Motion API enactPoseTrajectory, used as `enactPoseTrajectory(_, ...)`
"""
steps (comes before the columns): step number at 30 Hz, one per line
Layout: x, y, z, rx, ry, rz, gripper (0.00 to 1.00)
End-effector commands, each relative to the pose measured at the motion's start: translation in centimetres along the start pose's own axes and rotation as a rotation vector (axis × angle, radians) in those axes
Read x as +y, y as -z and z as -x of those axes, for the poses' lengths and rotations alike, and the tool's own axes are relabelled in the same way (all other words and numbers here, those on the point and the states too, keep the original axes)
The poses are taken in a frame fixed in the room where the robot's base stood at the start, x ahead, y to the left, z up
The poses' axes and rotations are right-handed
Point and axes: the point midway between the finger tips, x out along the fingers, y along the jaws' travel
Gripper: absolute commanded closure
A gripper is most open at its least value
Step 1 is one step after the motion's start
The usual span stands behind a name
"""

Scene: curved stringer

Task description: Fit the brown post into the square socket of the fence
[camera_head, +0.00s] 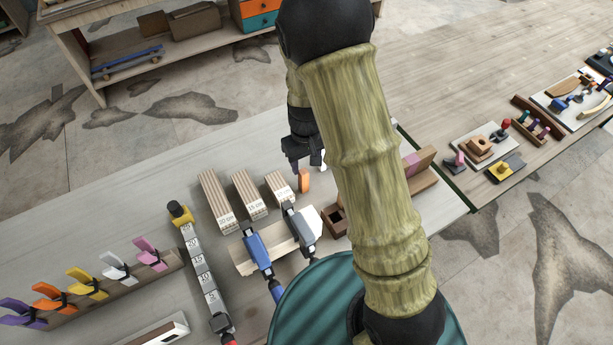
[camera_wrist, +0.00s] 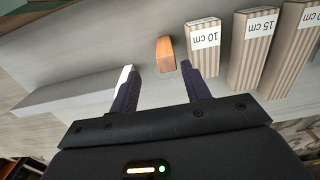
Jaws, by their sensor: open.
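The brown post (camera_head: 304,181) is a small orange-brown block standing on the grey table, beside the striped block labelled 10 cm. In the wrist view the post (camera_wrist: 166,54) shows beyond the fingertips, between their lines. My gripper (camera_head: 312,160) is open and empty, just behind the post in the head view. In the wrist view its two dark fingers (camera_wrist: 160,76) are apart, with nothing between them. A brown wooden piece with a dark square opening (camera_head: 335,221), apparently the fence with its socket, lies right of the post. My arm hides its middle.
Striped blocks (camera_head: 246,194) stand left of the post. A blue-handled clamp (camera_head: 257,253) and a grey clamp (camera_head: 300,222) grip a pale board (camera_head: 273,248). Coloured clamps on a rail (camera_head: 110,283) are at far left. The table behind the blocks is clear.

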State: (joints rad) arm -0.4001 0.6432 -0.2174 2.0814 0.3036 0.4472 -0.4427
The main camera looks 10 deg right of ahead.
Motion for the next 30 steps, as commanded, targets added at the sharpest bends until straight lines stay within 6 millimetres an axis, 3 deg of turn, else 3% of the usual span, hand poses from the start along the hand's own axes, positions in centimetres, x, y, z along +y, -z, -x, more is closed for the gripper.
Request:
enactPoseTrajectory(14, -0.4, 0.0, -0.7, -0.002, 0.0, 0.007, 0.53)
enactPoseTrajectory(24, -0.3, -0.1, -4.4, -0.003, 0.001, -0.003, 0.53)
enactPoseTrajectory(30, -0.4, 0.0, -5.5, 0.001, 0.0, -0.001, 0.53)
